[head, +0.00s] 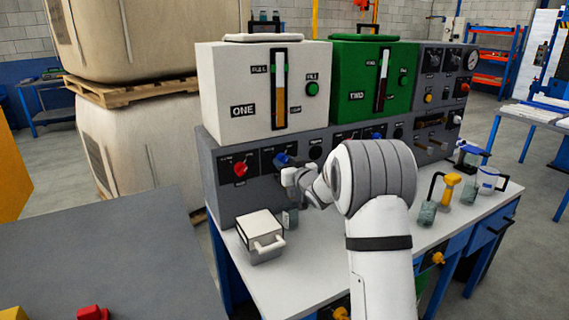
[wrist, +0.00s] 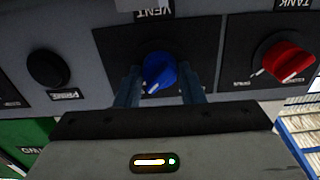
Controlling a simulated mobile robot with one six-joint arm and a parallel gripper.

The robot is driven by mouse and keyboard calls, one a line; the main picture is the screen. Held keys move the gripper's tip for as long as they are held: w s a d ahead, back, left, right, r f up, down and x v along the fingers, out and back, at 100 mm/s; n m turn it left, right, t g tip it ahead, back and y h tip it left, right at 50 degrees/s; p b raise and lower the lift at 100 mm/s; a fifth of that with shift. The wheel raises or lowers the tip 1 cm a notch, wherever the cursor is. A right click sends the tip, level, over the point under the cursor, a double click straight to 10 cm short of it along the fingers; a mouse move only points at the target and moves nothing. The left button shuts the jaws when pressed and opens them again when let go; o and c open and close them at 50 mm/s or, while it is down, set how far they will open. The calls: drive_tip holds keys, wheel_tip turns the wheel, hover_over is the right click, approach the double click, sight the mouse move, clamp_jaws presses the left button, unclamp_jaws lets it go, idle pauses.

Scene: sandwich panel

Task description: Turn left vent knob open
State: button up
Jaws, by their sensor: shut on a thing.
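The left vent knob (head: 281,159) is blue and sits on the grey front panel below the white tank marked ONE. In the wrist view the blue knob (wrist: 157,72) stands between my two fingers, under an upside-down VENT label. Its pale pointer mark points down and slightly left in that view. My gripper (wrist: 160,88) is shut on the knob, one finger on each side. In the head view my gripper (head: 290,172) is at the panel and partly hides the knob's area.
A red TANK knob (wrist: 287,62) is beside the vent knob, and a black button (wrist: 48,69) is on the other side. A white lidded box (head: 260,240) stands on the bench below. The green tank (head: 350,100) and cups (head: 428,212) are further right.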

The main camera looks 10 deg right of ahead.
drive_tip(key=shift+f, duration=0.2)
drive_tip(key=o, duration=1)
drive_tip(key=shift+r, duration=0.15)
drive_tip(key=v, duration=0.7)
drive_tip(key=shift+s, duration=0.35)
drive_tip(key=shift+d, duration=0.1)
drive_tip(key=s+d+r+m+g+h+p, duration=0.1)
drive_tip(key=s+r+m+g+h+p, duration=0.15)
drive_tip(key=s, duration=0.45)
drive_tip(key=s+d+r+m+g+h+p, duration=0.1)
drive_tip(key=s+r+g+h+p, duration=0.25)
drive_tip(key=s, duration=0.35)
drive_tip(key=s+a+g+p, duration=0.2)
drive_tip(key=s+g, duration=0.2)
drive_tip(key=s, duration=1)
drive_tip(key=s+a+g+p, duration=0.2)
drive_tip(key=s+a+g, duration=0.1)
drive_tip(key=s, duration=1.1)
drive_tip(key=shift+s+f+g+p, duration=0.2)
drive_tip(key=shift+f+g+p, duration=0.2)
drive_tip(key=shift+g, duration=0.4)
